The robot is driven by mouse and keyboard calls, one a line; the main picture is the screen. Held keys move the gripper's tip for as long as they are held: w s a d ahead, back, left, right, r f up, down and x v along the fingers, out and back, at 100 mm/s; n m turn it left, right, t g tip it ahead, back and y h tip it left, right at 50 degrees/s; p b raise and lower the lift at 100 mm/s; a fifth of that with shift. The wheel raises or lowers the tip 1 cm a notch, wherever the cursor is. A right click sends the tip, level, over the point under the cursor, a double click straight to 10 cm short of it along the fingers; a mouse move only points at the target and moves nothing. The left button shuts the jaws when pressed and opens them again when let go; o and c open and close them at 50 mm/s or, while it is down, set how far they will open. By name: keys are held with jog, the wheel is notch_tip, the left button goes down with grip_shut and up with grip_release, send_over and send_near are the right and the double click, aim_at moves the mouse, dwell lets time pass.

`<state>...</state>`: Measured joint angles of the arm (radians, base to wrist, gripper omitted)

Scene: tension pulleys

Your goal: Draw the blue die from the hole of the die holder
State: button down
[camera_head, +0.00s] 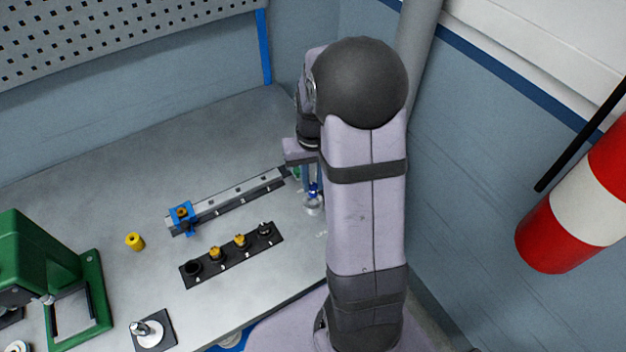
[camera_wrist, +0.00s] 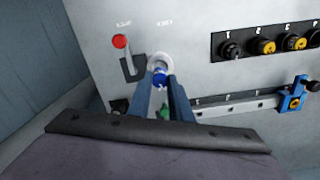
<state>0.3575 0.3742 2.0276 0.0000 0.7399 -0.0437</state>
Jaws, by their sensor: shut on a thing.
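The blue die (camera_wrist: 160,79) is between my gripper's fingertips (camera_wrist: 161,86) in the wrist view. My gripper is shut on it. The die holder, a pale round ring-shaped piece (camera_wrist: 160,60), shows right around or just behind the die. In the head view the blue die (camera_head: 314,189) shows beside my arm, above the pale holder (camera_head: 312,206). My gripper (camera_head: 312,182) is partly hidden there by my own arm. I cannot tell whether the die's lower end is still inside the hole.
A red-topped lever (camera_wrist: 120,42) stands close to the holder. A black numbered rack (camera_head: 232,255) with yellow and dark pieces lies nearby. A metal rail (camera_head: 235,196) carries a blue clamp (camera_head: 182,215). A yellow cylinder (camera_head: 135,241) and a green press (camera_head: 45,275) stand left.

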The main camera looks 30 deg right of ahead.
jog(key=shift+r+p, duration=1.05)
jog(key=shift+r, duration=0.35)
jog(key=shift+f, duration=0.1)
jog(key=w+a+f+n+b, duration=0.1)
jog(key=a+f+n+b, duration=0.1)
jog(key=a, duration=0.4)
notch_tip(320, 180, down, 2)
jog(key=shift+w+f+n, duration=0.1)
jog(key=shift+w+n, duration=0.3)
jog(key=shift+n, duration=0.4)
